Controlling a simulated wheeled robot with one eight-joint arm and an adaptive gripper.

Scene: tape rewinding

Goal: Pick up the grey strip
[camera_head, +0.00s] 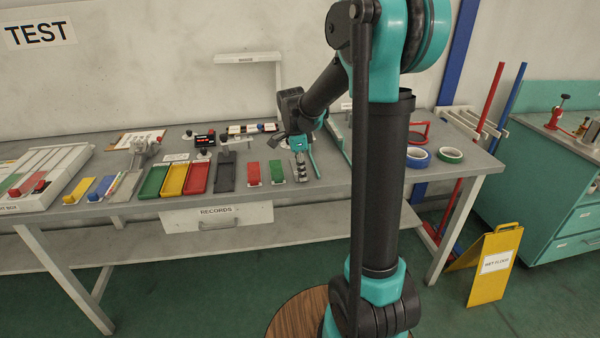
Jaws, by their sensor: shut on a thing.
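My gripper (301,166) is at the end of the arm, low over the table, to the right of a green strip (277,171) and a red strip (253,173). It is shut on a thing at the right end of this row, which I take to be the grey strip. The fingers and the strip are small and dark here, so the strip's outline is mostly hidden. I cannot tell whether it touches the table.
Green, yellow and red trays (197,178) and a dark grey tray (220,184) stand left of the strips. A yellow floor sign (494,265) stands right of the table (330,183).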

